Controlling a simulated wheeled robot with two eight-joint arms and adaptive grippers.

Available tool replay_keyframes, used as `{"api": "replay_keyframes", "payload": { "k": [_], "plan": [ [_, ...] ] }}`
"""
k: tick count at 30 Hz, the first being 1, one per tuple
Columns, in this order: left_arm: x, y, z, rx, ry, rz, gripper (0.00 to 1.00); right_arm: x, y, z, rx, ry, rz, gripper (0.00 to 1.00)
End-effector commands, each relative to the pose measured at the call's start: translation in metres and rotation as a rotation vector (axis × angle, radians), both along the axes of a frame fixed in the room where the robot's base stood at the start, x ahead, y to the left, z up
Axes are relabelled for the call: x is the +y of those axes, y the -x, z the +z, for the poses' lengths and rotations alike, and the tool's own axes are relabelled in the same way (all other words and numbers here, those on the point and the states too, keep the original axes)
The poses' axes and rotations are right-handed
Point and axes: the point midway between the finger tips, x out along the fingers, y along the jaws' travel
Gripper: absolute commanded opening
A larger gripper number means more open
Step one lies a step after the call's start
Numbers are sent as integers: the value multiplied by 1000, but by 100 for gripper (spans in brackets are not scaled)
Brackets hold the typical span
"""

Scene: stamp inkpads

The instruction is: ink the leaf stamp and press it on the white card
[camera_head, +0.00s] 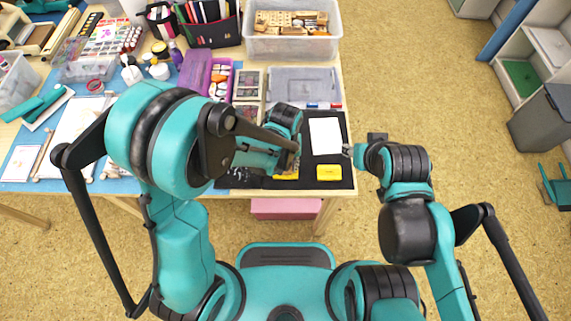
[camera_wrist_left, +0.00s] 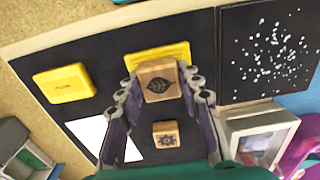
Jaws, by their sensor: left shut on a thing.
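My left gripper (camera_wrist_left: 161,78) is shut on the leaf stamp (camera_wrist_left: 159,82), a wooden block with a dark leaf on its face, in the left wrist view. A yellow inkpad (camera_wrist_left: 150,52) shows partly behind the stamp; I cannot tell whether they touch. A second yellow inkpad (camera_wrist_left: 65,84) lies to the left on the black mat. It also shows in the head view (camera_head: 329,173). The white card (camera_head: 325,136) lies on the mat and is partly covered in the wrist view. My right gripper (camera_head: 347,149) is at the mat's right edge, its jaws too small to read.
Another wooden stamp (camera_wrist_left: 165,134) with a flower-like mark lies on the mat. A lidded clear box (camera_head: 303,84) and framed trays (camera_head: 247,86) stand behind the mat. My left arm hides the mat's left part in the head view. Floor lies right of the table.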

Motion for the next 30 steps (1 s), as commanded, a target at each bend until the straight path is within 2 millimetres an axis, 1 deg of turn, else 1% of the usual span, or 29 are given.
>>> {"api": "replay_keyframes", "payload": {
  "k": [7,18,30],
  "plan": [
    [0,1,0,1,0,0,14,0,0,0,0,0,0,40],
    [0,1,11,1,0,0,14,0,0,7,0,0,0,40],
    [0,0,13,0,0,0,14,0,0,9,0,0,0,40]
  ]
}}
